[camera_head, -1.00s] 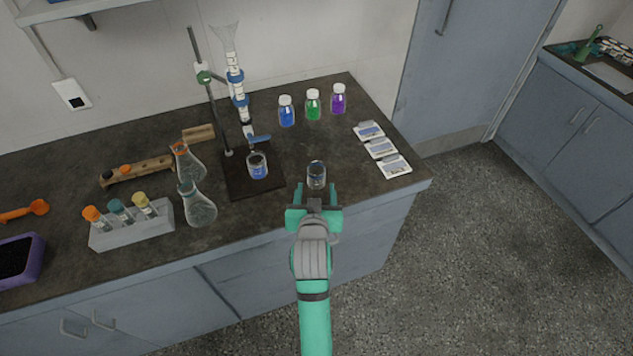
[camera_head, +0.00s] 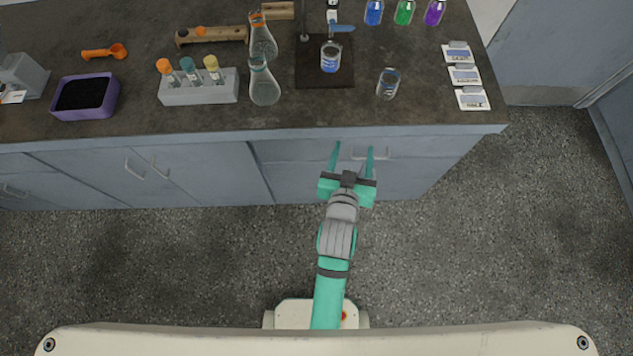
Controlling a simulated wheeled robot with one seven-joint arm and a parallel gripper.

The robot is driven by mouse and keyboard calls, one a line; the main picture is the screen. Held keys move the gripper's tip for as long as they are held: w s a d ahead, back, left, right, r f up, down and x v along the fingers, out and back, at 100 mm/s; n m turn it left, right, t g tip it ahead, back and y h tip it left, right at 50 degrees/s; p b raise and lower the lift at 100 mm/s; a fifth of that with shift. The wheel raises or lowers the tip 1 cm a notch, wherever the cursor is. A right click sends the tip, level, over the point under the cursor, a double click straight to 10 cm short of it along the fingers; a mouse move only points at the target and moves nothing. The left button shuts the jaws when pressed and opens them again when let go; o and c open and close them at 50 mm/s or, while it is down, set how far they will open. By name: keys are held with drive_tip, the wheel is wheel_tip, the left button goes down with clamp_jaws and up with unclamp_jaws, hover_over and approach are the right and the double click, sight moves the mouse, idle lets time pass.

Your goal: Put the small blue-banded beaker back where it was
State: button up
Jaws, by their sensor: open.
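A small glass beaker (camera_head: 388,84) with bluish markings stands upright on the dark counter, right of the burette stand's black base (camera_head: 325,79). Another small beaker (camera_head: 331,57), showing blue in its lower part, stands on that base under the burette tip. Which of the two is the blue-banded one is hard to tell at this size. My gripper (camera_head: 352,148) is open and empty. Its fingers point toward the counter, in front of the cabinet doors and apart from both beakers.
The counter (camera_head: 430,108) has bare room around the right beaker. White labelled cards (camera_head: 472,98) lie to its right; coloured bottles (camera_head: 404,12) stand behind. Flasks (camera_head: 265,88), a tube rack (camera_head: 200,90) and a purple tray (camera_head: 86,97) are to the left.

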drive_tip(key=s+a+n+t+y, duration=0.1)
drive_tip(key=s+a, duration=0.3)
drive_tip(key=s, duration=0.9)
drive_tip(key=s+a+n+y, duration=0.1)
drive_tip(key=s+a, duration=0.4)
drive_tip(key=s, duration=0.8)
drive_tip(key=shift+a+r+t+y, duration=0.25)
drive_tip(key=shift+r+t+y, duration=0.15)
drive_tip(key=shift+y, duration=0.2)
